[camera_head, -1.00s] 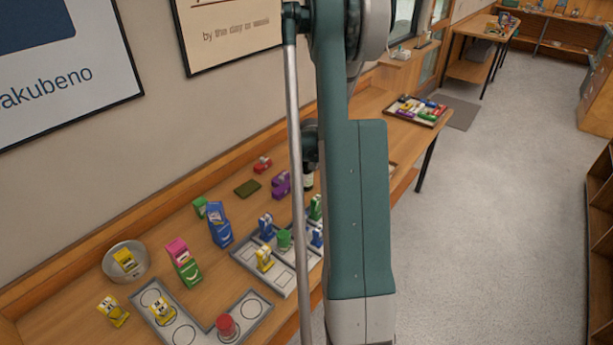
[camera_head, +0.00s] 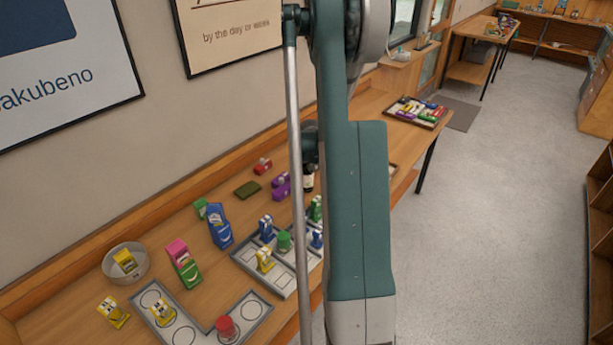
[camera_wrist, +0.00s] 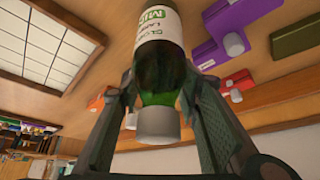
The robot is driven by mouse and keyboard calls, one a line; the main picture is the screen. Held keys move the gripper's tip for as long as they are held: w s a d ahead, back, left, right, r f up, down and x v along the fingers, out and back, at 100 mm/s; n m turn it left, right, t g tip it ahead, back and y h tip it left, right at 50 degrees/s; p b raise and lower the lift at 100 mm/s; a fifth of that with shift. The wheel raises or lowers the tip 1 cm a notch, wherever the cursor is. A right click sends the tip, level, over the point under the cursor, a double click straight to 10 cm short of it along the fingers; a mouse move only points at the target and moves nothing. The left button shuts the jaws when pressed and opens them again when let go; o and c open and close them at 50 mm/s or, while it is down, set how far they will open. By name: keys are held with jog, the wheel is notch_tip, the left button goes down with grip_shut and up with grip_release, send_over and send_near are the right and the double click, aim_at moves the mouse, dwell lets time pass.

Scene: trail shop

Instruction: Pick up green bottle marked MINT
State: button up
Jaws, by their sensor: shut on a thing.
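The green bottle (camera_wrist: 162,75) has a white label, on which I can read "MI" and part of another letter, and a grey cap (camera_wrist: 158,125). In the wrist view it stands between both fingers of my gripper (camera_wrist: 158,85), which is shut on it. In the head view only a dark sliver of the bottle with a bit of white label (camera_head: 308,183) shows. It is beside my arm, which hides most of the gripper. I cannot tell whether the bottle's base touches the table.
Purple objects (camera_head: 281,190), a dark green flat block (camera_head: 247,189) and a red item (camera_head: 263,166) lie nearby. A grey tray (camera_head: 278,278) holds several coloured pieces in front. A bowl (camera_head: 126,276) stands at left. A wall runs behind the wooden table.

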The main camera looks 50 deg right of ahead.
jog(key=shift+r, duration=0.15)
jog(key=shift+r+p, duration=0.45)
jog(key=shift+r, duration=4.4)
